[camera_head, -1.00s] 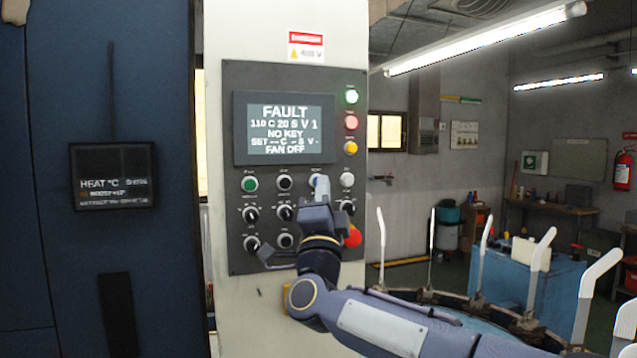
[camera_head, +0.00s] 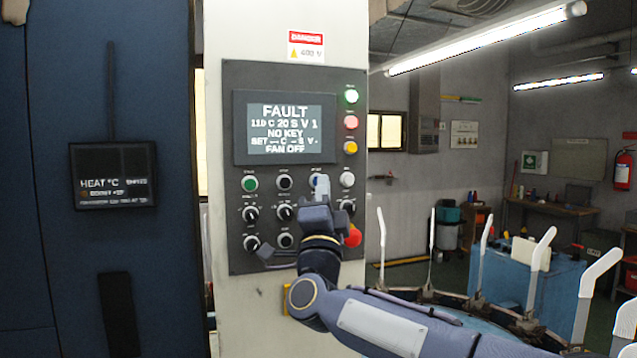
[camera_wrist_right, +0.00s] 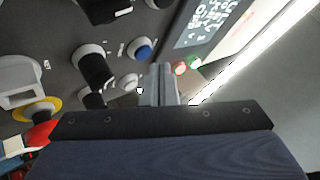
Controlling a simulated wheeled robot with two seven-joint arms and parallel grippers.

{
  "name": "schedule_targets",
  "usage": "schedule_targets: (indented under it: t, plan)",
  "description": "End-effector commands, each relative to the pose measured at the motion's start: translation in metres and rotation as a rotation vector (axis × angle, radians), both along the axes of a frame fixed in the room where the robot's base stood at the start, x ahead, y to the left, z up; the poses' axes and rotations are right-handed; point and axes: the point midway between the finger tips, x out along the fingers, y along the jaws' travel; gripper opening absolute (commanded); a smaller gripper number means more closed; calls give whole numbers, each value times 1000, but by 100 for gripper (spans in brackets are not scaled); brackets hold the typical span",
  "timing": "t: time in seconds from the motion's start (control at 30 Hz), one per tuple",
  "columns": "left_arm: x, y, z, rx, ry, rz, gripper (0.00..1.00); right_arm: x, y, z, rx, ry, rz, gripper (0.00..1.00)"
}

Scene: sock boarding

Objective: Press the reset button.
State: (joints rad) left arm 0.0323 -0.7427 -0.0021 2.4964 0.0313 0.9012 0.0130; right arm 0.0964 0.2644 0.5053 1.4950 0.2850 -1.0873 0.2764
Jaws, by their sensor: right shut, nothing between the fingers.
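The control panel (camera_head: 225,130) has a screen (camera_head: 284,127) reading FAULT, 110 C, NO KEY and FAN OFF. A blue button (camera_head: 313,181) sits in the upper button row under the screen, partly hidden by my fingers; its label is too small to read. My right gripper (camera_head: 323,186) is shut and empty, with its fingertips right in front of the panel by the blue button. In the right wrist view the blue button (camera_wrist_right: 141,48) shows uncovered, just above and left of the fingertips (camera_wrist_right: 160,72). I cannot tell whether they touch the panel. My left gripper is not in view.
Around it are a green button (camera_head: 250,183), a white button (camera_head: 347,179), several black knobs and a red emergency button (camera_head: 353,236) beside my wrist. Green, red and amber lamps line the panel's right edge. A ring of white upright forms (camera_head: 541,250) stands at lower right.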

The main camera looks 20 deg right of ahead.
Motion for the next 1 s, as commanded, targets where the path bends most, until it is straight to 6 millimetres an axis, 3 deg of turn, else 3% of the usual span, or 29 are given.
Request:
schedule_targets:
  t: [1.0]
  plan:
    - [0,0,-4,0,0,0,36,9,0,0,0,0,0,0]
